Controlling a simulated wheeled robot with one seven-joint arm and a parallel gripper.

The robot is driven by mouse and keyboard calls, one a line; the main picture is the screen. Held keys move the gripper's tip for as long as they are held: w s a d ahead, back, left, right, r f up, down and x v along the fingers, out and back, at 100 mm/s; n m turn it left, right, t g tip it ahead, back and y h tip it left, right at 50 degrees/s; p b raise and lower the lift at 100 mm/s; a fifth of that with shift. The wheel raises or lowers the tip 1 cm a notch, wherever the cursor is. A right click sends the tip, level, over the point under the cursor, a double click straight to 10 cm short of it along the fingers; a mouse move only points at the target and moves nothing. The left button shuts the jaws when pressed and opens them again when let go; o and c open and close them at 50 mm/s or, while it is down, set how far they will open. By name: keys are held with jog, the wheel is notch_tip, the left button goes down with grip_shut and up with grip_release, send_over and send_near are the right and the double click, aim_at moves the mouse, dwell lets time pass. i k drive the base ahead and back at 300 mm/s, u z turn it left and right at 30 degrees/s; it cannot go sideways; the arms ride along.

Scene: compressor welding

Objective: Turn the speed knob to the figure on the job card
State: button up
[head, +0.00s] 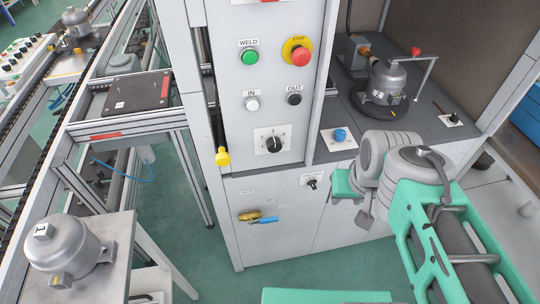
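A black round knob (274,144) sits on a white dial plate low on the grey control panel. Marks ring it, but they are too small to read. I cannot make out which knob is labelled speed, and no job card can be made out. A blue knob (340,135) on a white plate and a black knob (453,119) sit on the dark bench ledge to the right. My gripper (354,199) appears at the end of my green and grey arm, right of and below the dial, apart from it. Its fingers are not clear.
Above the dial are a green WELD button (250,57), a red STOP button (299,57), a white IN button (252,104) and a black OUT button (294,99). A yellow-tipped handle (222,157) juts at the panel's left. A compressor (387,80) stands inside the station.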

aim_at(274, 144)
jog(key=u, duration=0.95)
jog(key=k, duration=1.2)
jog(key=u, duration=1.05)
jog(key=i, duration=0.6)
jog(key=u, duration=0.15)
